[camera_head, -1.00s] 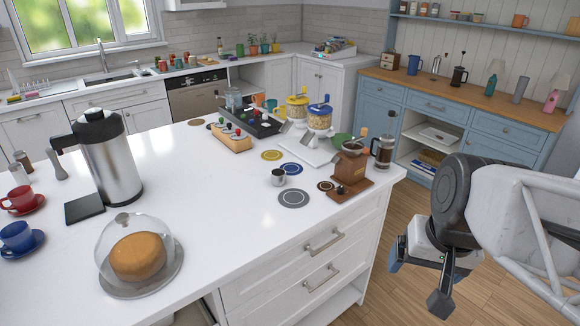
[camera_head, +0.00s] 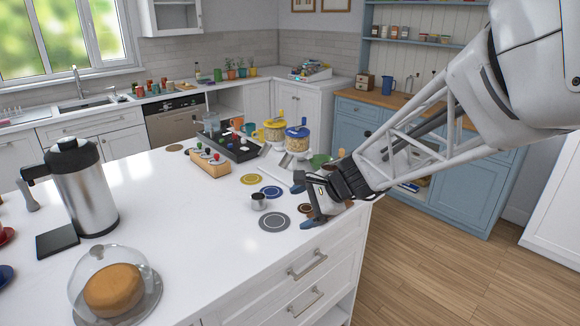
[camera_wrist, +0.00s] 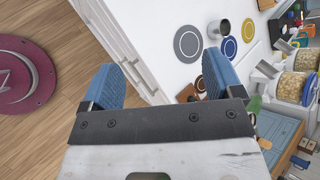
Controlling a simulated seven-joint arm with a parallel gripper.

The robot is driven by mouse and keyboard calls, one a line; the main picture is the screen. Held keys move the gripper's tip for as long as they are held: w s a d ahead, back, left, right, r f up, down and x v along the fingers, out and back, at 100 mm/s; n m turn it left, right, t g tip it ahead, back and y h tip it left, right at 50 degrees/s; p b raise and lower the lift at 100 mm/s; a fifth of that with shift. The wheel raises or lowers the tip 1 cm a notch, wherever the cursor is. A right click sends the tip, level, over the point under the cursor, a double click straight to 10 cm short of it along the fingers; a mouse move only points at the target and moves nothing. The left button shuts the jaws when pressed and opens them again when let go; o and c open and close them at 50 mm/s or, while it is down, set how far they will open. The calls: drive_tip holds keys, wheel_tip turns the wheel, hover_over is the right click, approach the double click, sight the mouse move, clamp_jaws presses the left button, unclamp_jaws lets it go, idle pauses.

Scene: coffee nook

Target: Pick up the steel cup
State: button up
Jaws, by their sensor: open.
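The small steel cup (camera_head: 258,201) stands upright on the white counter, left of the grey round coaster (camera_head: 275,222) and near the blue coaster (camera_head: 271,192). In the wrist view the cup (camera_wrist: 220,28) is at the upper right, beyond the fingertips and apart from them. My gripper (camera_head: 304,200) is at the counter's right edge, to the right of the cup. In the wrist view my gripper (camera_wrist: 162,82) has its two blue fingers spread wide with nothing between them. The wooden grinder is mostly hidden behind my gripper.
A yellow coaster (camera_head: 250,179), a wooden box with colored knobs (camera_head: 210,164) and lidded jars (camera_head: 297,138) stand behind the cup. A glass-domed cake (camera_head: 113,290) and a steel jug (camera_head: 85,187) stand at left. The counter left of the cup is clear.

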drive_tip(key=w+a+f+m+t+y, duration=0.1)
drive_tip(key=w+a+f+m, duration=0.2)
drive_tip(key=w, duration=0.3)
drive_tip(key=w+a+f+m+t+y, duration=0.1)
drive_tip(key=w+a+f+m, duration=0.15)
drive_tip(key=w, duration=0.35)
drive_tip(key=m+t, duration=0.3)
drive_tip(key=m, duration=0.4)
approach(253, 198)
drive_tip(key=shift+w+d, duration=0.2)
drive_tip(key=shift+d, duration=0.1)
drive_tip(key=shift+g, duration=0.3)
drive_tip(key=shift+x, duration=1.3)
drive_tip(key=shift+x, duration=2.6)
drive_tip(key=shift+r, duration=0.1)
drive_tip(key=c, duration=1)
